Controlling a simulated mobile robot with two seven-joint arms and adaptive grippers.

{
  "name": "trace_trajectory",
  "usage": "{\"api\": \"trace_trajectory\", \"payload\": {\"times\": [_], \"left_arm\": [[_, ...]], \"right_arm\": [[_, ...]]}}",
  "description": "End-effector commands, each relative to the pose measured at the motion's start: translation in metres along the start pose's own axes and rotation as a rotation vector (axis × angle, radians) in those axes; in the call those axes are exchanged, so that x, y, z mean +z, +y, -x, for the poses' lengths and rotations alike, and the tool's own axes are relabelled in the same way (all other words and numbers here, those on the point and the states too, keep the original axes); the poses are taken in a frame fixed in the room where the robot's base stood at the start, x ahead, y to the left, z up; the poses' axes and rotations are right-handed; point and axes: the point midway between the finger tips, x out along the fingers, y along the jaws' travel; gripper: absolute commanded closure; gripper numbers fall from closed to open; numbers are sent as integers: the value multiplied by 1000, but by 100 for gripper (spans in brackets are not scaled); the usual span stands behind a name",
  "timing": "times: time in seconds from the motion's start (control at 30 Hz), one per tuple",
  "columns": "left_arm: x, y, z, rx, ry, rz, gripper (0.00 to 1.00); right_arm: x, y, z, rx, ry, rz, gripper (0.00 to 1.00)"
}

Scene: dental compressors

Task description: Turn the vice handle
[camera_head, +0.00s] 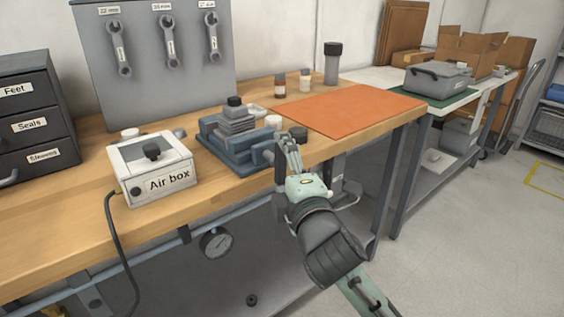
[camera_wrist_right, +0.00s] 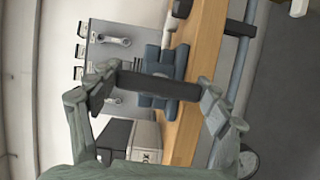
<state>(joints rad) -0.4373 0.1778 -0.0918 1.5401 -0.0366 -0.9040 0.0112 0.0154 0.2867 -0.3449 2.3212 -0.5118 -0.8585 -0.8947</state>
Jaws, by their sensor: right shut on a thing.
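The blue-grey vice (camera_head: 238,143) sits on the wooden bench near its front edge, with a dark grey stepped piece (camera_head: 236,118) on top. My right gripper (camera_head: 287,150) is at the vice's front right side, over the bench edge. In the right wrist view its two fingers (camera_wrist_right: 160,86) stand on either side of a dark bar, the vice handle (camera_wrist_right: 160,85), and are shut on it. The vice body (camera_wrist_right: 160,63) shows behind the bar. In the head view the fingers partly hide the handle. My left gripper is not in view.
The white Air box (camera_head: 152,172) with a black cable stands left of the vice. An orange mat (camera_head: 345,109) lies to the right, with small bottles (camera_head: 306,79) behind it. A tool board (camera_head: 155,45) with wrenches stands behind. A pressure gauge (camera_head: 216,243) hangs below the bench edge.

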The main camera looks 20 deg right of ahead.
Motion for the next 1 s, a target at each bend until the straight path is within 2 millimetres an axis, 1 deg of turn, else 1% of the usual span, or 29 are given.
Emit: {"api": "trace_trajectory", "payload": {"times": [0.6, 1.0], "left_arm": [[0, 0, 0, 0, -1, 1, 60], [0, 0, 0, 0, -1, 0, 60]], "right_arm": [[0, 1, 0, -219, 1, -541, 52], [0, -1, 0, -338, 0, -821, 52]]}}
